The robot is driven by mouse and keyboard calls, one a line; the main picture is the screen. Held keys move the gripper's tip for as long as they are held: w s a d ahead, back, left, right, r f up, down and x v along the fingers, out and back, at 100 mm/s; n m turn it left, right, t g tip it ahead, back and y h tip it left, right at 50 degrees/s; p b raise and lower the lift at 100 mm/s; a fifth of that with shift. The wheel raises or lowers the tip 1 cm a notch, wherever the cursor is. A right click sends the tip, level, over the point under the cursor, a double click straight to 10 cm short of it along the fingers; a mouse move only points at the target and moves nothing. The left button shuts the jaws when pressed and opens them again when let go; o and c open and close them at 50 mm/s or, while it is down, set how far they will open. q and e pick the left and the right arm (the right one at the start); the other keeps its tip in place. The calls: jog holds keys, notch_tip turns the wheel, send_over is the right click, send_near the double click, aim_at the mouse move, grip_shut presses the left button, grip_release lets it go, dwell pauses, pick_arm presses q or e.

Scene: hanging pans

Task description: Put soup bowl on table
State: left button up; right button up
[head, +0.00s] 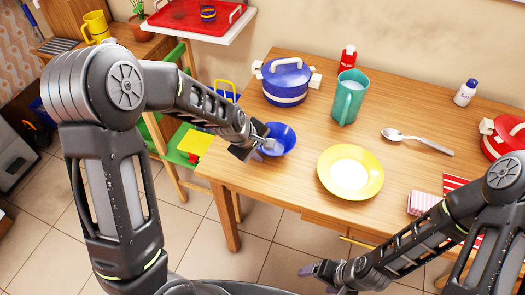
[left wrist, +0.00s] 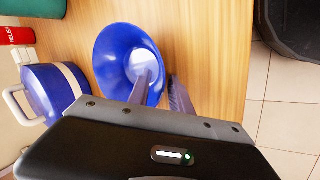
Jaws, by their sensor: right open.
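The soup bowl (head: 277,139) is deep blue with a whitish inner bottom. It is at the left end of the wooden table (head: 300,130); whether it rests on the top or hangs just above it is unclear. My left gripper (head: 266,146) is at its near left rim. In the left wrist view the bowl (left wrist: 112,58) has one finger inside and the other outside its rim, so the gripper (left wrist: 163,82) straddles the wall. Whether the fingers press on it I cannot tell. My right gripper (head: 318,270) is open and empty, in front of the table's near edge.
A yellow plate (head: 350,172) lies right of the bowl. A blue lidded pot (head: 286,82), a teal pitcher (head: 348,97) and a red bottle (head: 347,58) stand behind. A spoon (head: 416,141) and a red pot (head: 505,136) are farther right. A green chair (head: 180,150) stands left.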

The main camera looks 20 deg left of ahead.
pick_arm(q)
jog(key=p+v, duration=0.1)
jog(key=v, duration=1)
jog(key=shift+p, duration=0.3)
jog(key=shift+s, duration=0.1)
dwell(2.2)
